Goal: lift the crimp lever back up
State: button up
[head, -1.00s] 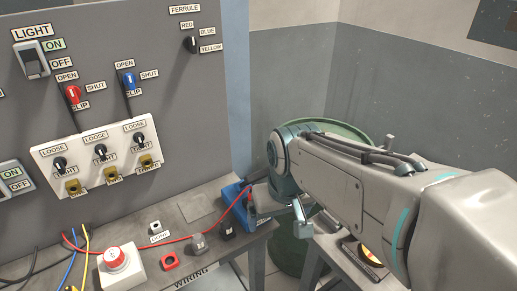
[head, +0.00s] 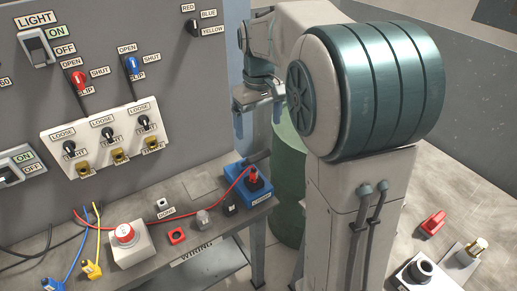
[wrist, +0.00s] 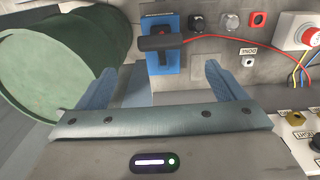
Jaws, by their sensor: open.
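The crimp tool is a blue block (head: 236,188) on the right end of the grey bench. Its dark lever (head: 258,157) lies low over the block's back part. In the wrist view the dark lever (wrist: 160,43) sits across the blue block (wrist: 163,62), ahead of my fingers. A red wire (head: 222,199) runs along the bench to a red piece at the tool. My gripper (head: 258,120) hangs above the tool, fingers down, open and empty. The wrist view shows my two blue fingers apart (wrist: 160,82), with the lever between their lines but beyond the tips.
A green drum (head: 289,195) stands right of the bench. Small blocks and a red button box (head: 130,246) sit along the bench, left of the tool. The upright switch panel (head: 120,50) rises behind. A red part (head: 433,222) lies at far right.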

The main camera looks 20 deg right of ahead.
aim_at(258, 153)
notch_tip(258, 153, down, 10)
jog(key=shift+r, duration=0.1)
jog(key=shift+c, duration=0.3)
